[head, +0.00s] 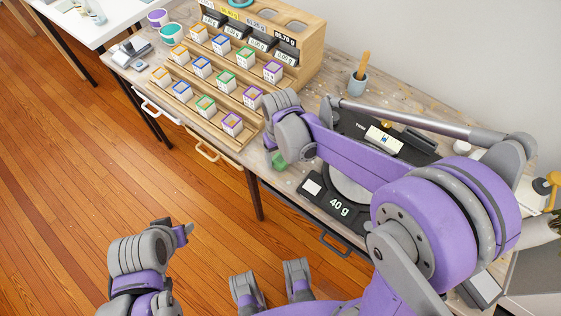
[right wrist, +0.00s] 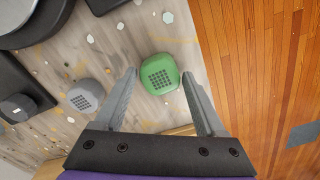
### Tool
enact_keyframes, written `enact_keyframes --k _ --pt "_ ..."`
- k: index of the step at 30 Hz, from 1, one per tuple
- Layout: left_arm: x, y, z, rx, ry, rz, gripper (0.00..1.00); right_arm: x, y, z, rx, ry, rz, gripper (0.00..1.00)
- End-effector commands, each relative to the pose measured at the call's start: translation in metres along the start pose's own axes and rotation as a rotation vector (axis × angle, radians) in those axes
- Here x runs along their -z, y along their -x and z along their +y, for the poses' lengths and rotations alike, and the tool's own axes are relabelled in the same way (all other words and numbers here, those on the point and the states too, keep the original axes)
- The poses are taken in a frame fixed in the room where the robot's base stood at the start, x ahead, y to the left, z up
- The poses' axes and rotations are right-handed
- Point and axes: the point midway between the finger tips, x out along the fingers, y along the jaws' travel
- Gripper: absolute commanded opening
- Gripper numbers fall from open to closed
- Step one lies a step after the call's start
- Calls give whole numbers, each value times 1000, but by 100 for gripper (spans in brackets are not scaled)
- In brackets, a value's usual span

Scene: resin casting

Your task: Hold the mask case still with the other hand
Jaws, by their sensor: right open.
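A green rounded block (right wrist: 161,74) with a dark grid on its face lies between the spread fingers of my right gripper (right wrist: 159,76) in the right wrist view, with gaps on both sides. It also shows in the head view (head: 279,160), at the table's front edge beside the scale. My right gripper is open and empty; in the head view its wrist largely hides it. My left arm's end (head: 184,234) is over the floor at lower left, its jaws not clear. I cannot make out with certainty which thing is the mask case.
A black scale (head: 341,206) reading 40 g sits under my right arm. A stepped wooden rack (head: 222,127) of small coloured boxes stands to the left. A grey gridded block (right wrist: 86,95) lies near the green one. A cup (head: 357,84) with sticks stands at the back.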

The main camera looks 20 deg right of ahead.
Motion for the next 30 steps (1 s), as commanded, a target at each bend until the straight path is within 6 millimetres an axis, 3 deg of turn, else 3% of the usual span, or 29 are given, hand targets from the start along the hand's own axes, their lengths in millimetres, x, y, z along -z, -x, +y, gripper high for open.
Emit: enact_keyframes --k 2,13,20,30 --pt "0 0 0 0 0 0 50 0 1 0 0 0 0 72" --pt "0 0 0 0 0 0 50 0 1 0 0 0 0 8" --pt "3 4 0 0 0 2 50 0 7 0 0 0 0 7" --pt "14 22 0 0 0 9 50 0 34 0 0 0 1 7"
